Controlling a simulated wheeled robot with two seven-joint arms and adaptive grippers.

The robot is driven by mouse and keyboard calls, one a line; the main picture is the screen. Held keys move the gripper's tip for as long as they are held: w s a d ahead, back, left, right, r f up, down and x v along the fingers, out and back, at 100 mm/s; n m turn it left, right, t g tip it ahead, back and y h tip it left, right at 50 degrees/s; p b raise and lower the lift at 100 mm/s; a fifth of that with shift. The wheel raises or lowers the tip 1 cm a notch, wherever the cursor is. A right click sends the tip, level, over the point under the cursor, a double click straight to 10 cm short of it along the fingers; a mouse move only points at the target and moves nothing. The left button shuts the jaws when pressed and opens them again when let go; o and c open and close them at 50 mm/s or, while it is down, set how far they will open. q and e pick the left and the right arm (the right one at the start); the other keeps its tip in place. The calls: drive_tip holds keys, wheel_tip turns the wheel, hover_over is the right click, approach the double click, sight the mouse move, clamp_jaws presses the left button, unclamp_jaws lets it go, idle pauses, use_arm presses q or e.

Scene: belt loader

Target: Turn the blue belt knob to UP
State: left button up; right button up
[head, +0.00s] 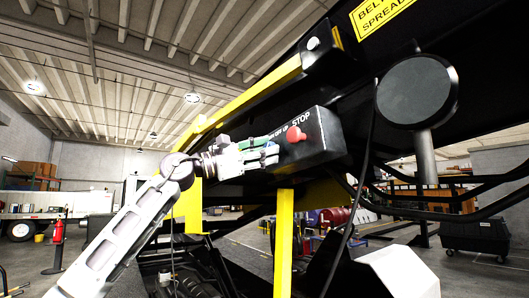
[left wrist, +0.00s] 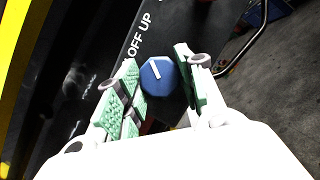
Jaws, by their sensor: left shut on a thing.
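The blue belt knob (left wrist: 155,82) shows in the left wrist view, with a short white mark on its face. It sits on the black control box (head: 322,140), beside the white words OFF and UP (left wrist: 139,36). I cannot tell which setting the mark points at. My left gripper (head: 271,154) reaches the box face from the left in the head view, and its green-padded fingers are shut on the knob, one on each side in the left wrist view (left wrist: 164,84). My right gripper is not in view.
A red STOP button (head: 295,134) sticks out of the box close to my left fingers. A yellow post (head: 284,240) stands below the box. A dark cable (head: 366,150) hangs to its right, near a round black disc (head: 417,91).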

use_arm(q)
drive_tip(key=shift+m+g, duration=0.4)
drive_tip(key=shift+m, duration=0.6)
drive_tip(key=o, duration=1)
drive_tip(key=shift+a, duration=0.15)
drive_tip(key=shift+v, duration=5.9)
